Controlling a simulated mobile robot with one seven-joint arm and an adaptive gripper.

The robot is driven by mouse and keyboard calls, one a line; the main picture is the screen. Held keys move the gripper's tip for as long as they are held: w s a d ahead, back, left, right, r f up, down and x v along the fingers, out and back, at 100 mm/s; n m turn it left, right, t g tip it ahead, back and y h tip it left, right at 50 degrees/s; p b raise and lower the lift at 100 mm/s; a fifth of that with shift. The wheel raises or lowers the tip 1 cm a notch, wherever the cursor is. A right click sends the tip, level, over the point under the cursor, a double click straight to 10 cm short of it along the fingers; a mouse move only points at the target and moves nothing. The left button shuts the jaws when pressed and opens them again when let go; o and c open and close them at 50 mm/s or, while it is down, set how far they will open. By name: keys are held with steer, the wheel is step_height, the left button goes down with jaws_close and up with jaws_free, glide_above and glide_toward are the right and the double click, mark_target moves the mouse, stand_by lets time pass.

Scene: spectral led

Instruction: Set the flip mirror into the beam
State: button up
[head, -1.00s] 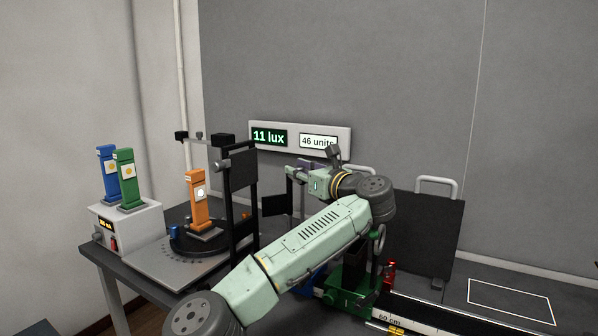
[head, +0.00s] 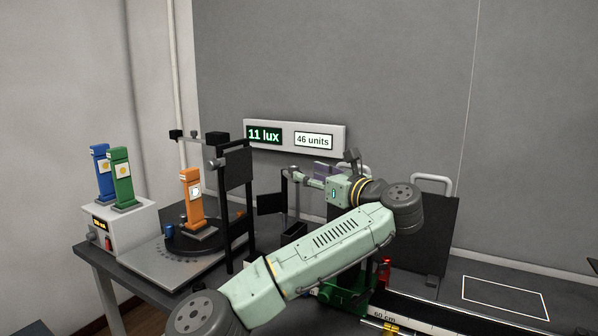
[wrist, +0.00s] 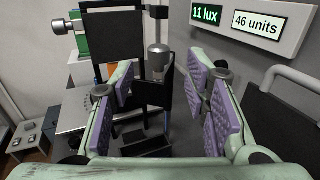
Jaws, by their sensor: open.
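A small dark plate on a thin post, which looks like the flip mirror (head: 271,203), stands right of the tall black frame in the head view. In the wrist view a dark plate (wrist: 153,93) shows between my fingers, with a grey cylindrical knob (wrist: 158,60) above it. My gripper (wrist: 162,88) is open, its purple pads on either side of the plate and knob with visible gaps. I cannot tell how far beyond the fingertips they stand. In the head view my arm partly hides the gripper.
The tall black frame (head: 238,168) and a turntable with an orange holder (head: 192,198) stand left. Green (head: 121,178) and blue (head: 100,165) holders stand on a white box. A dark handled screen (head: 438,235) is right. The wall display (head: 265,135) reads 11 lux, 46 units.

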steer(key=v, duration=0.5)
